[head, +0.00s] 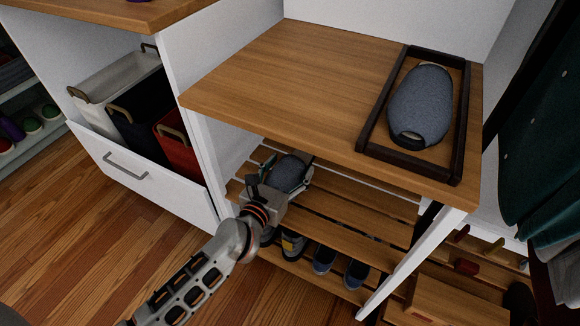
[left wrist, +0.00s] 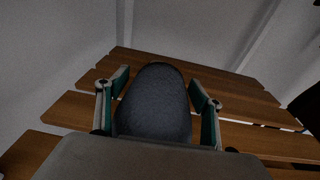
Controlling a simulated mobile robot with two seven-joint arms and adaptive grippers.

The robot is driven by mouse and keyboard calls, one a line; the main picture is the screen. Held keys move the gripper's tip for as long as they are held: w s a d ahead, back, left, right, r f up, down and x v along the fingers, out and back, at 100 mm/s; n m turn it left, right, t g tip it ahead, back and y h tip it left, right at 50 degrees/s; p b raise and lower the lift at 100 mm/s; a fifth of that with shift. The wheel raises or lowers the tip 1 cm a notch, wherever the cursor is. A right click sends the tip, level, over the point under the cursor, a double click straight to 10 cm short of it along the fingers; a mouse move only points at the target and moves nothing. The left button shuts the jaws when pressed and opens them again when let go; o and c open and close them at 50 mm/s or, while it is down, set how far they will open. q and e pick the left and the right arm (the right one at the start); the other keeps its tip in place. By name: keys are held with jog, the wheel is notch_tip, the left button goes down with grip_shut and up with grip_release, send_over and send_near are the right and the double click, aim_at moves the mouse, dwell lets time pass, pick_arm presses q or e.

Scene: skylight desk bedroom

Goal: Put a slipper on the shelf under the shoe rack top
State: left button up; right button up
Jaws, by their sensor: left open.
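A blue-grey slipper (head: 288,172) is on the slatted shelf (head: 350,205) under the wooden rack top (head: 270,72). My left gripper (head: 284,182) reaches in under the top's front edge. In the left wrist view the slipper (left wrist: 155,100) lies between the open fingers of the left gripper (left wrist: 158,98), with a small gap to each fingertip. Its near end is hidden behind the gripper body. A second slipper (head: 420,100), sole or top not clear, lies in a dark-framed tray (head: 370,120) on the rack top. My right gripper is not in view.
The rack's white side panel (head: 195,125) and white leg (head: 412,262) flank the shelf. Shoes (head: 325,260) stand on the lower shelf. An open drawer with bins (head: 130,165) is at left. Dark green clothing (head: 545,150) hangs at right. The shelf right of the gripper is free.

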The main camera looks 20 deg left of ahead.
pick_arm(q)
jog(key=s, duration=0.6)
jog(key=shift+r+p, duration=0.4)
jog(key=shift+s+r, duration=0.1)
jog(key=shift+s, duration=0.4)
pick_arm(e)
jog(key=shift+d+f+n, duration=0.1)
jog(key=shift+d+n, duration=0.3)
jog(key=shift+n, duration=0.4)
